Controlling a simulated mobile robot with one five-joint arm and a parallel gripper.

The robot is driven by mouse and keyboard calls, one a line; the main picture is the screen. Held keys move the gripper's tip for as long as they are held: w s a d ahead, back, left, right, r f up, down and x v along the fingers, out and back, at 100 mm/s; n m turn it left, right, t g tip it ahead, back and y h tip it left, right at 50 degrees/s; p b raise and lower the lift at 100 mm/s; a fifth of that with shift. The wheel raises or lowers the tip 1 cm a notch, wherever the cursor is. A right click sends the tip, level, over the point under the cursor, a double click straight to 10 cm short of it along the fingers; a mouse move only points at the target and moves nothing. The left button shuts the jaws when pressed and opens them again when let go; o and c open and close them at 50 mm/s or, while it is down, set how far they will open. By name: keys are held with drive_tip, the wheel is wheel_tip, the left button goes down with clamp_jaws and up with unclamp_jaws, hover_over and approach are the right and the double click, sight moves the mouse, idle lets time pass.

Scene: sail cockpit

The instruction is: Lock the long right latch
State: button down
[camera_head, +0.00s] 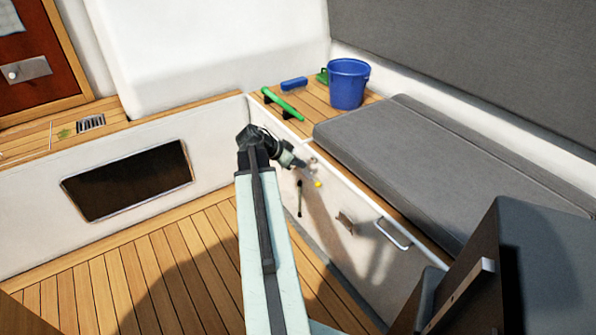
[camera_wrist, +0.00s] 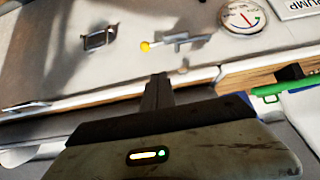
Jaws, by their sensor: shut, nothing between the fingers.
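My gripper (camera_head: 303,163) is shut and empty, near the upper part of the white bench front. Its closed fingers (camera_wrist: 158,88) show dark in the wrist view. I cannot tell for sure which fitting is the long right latch. A long dark fitting (camera_head: 299,198) hangs upright on the bench front, below the gripper. A small squarish latch (camera_head: 345,222) sits to its right and shows in the wrist view (camera_wrist: 98,38). A yellow-tipped lever (camera_head: 318,184) lies between the gripper and that latch; its yellow knob and grey shaft also show in the wrist view (camera_wrist: 145,46). No contact is visible.
A pale grab handle (camera_head: 393,233) is on the bench front's right. A blue bucket (camera_head: 348,83), blue brush (camera_head: 294,83) and green handle (camera_head: 282,104) top the bench beside grey cushions (camera_head: 450,150). Left floor is clear.

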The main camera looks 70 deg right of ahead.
drive_tip(key=b, duration=0.4)
hover_over(315, 179)
drive_tip(key=w+a, duration=0.2)
wheel_tip(315, 179, down, 5)
drive_tip(key=f+b, duration=0.3)
drive_tip(key=shift+s+a+f, duration=0.15)
drive_tip(key=shift+a+f, duration=0.1)
